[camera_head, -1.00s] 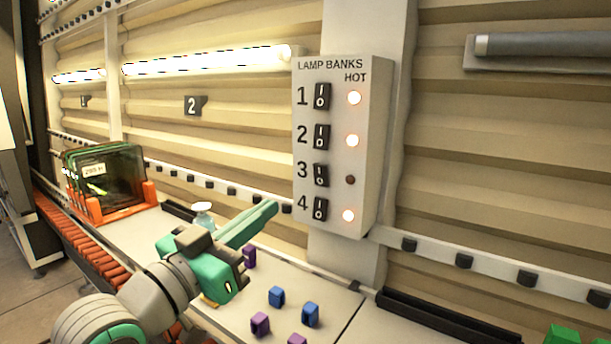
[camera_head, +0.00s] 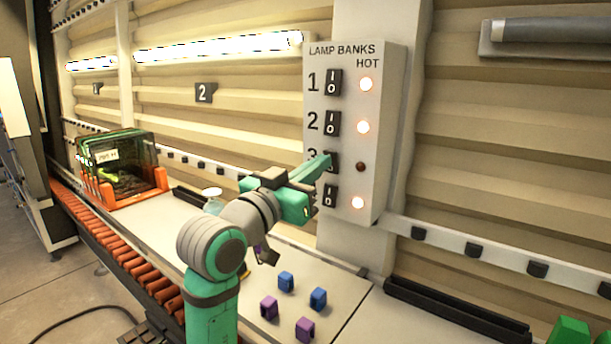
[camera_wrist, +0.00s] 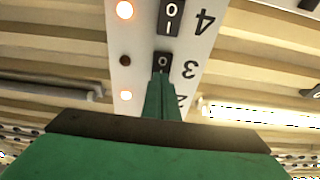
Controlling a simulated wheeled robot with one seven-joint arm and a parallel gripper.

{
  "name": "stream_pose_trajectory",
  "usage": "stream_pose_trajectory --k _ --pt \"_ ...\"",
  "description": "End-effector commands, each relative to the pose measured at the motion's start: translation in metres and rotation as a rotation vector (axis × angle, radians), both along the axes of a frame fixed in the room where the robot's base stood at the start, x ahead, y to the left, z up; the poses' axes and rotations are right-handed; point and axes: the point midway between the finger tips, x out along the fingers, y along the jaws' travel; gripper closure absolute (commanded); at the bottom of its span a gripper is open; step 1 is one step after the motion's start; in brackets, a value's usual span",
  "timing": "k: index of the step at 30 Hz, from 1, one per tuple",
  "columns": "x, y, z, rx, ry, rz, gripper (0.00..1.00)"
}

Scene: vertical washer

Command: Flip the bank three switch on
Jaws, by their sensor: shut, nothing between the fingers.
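The white lamp-bank panel (camera_head: 345,230) is mounted on a post and carries numbered rocker switches in a column. The bank three switch (camera_head: 334,163) is partly covered by my gripper (camera_head: 326,160), whose fingers are shut and empty. The fingertips are at or very near that switch; contact cannot be told. In the wrist view, where the panel appears upside down, my gripper (camera_wrist: 161,78) points at the bank three switch (camera_wrist: 163,60), whose "0" end shows just beyond the tips. The bank three lamp (camera_head: 361,167) is dark. The lamps of the other banks glow.
The bank two switch (camera_head: 333,122) is just above my gripper and the bank four switch (camera_head: 331,196) just below. Blue and purple clips (camera_head: 286,281) lie on the bench below. An orange rack with glass panes (camera_head: 125,190) stands at the left.

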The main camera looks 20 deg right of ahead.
Motion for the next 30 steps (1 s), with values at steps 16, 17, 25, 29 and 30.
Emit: stream_pose_trajectory --k 16,17,25,29,30 --pt "0.005 -0.008 0.002 0.002 0.001 -0.002 1.00" --pt "0.005 -0.010 0.003 0.004 0.003 -0.004 1.00" --pt "0.005 -0.015 0.002 0.017 0.015 -0.010 1.00" --pt "0.004 -0.011 0.003 0.016 0.013 -0.010 1.00" --pt "0.002 -0.009 0.004 0.016 0.012 -0.010 1.00"
